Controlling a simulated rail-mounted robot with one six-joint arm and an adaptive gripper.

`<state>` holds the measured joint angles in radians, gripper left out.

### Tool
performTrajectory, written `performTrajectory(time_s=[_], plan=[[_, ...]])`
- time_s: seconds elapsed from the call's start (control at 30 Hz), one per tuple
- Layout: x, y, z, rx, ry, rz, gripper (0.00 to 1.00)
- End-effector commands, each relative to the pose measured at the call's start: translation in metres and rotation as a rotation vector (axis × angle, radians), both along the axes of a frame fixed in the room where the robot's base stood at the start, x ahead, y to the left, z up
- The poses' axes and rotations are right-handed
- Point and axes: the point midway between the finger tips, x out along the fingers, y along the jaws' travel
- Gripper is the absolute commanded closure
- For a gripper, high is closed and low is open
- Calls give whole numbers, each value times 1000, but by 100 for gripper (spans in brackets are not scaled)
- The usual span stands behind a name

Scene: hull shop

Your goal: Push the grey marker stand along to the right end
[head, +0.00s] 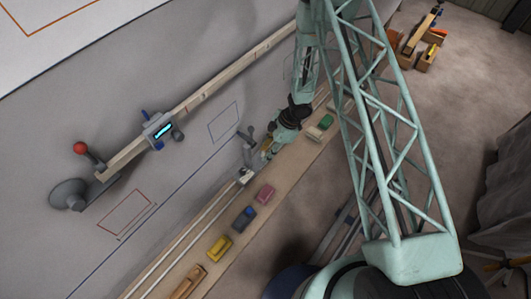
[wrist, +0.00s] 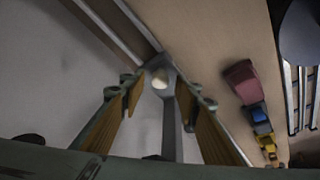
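The grey marker stand (head: 247,155) stands upright on the long wooden ledge (head: 228,203), near the middle of the visible run, at the slotted track beside the wall. My gripper (head: 266,149) is right beside it, on its right in the head view, and partly hidden by my wrist. In the wrist view my gripper (wrist: 160,95) has its two yellow-padded fingers spread apart. The grey stand (wrist: 169,120) with a pale round spot shows between them, with gaps on both sides. I cannot tell whether any finger touches it.
A wall rail (head: 210,95) carries a grey device with a lit display (head: 160,131). My lattice arm hides part of the right.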

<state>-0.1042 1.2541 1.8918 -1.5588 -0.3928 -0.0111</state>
Motion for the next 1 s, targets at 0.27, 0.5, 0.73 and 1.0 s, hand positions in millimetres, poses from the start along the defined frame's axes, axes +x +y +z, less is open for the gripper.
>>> performTrajectory(time_s=[0.27, 0.5, 0.73, 1.0], plan=[[1, -9, 22, 0, -1, 0, 70], [2, -19, 46, 0, -1, 0, 70], [4, -28, 69, 0, -2, -1, 70], [4, -38, 92, 0, -1, 1, 70]])
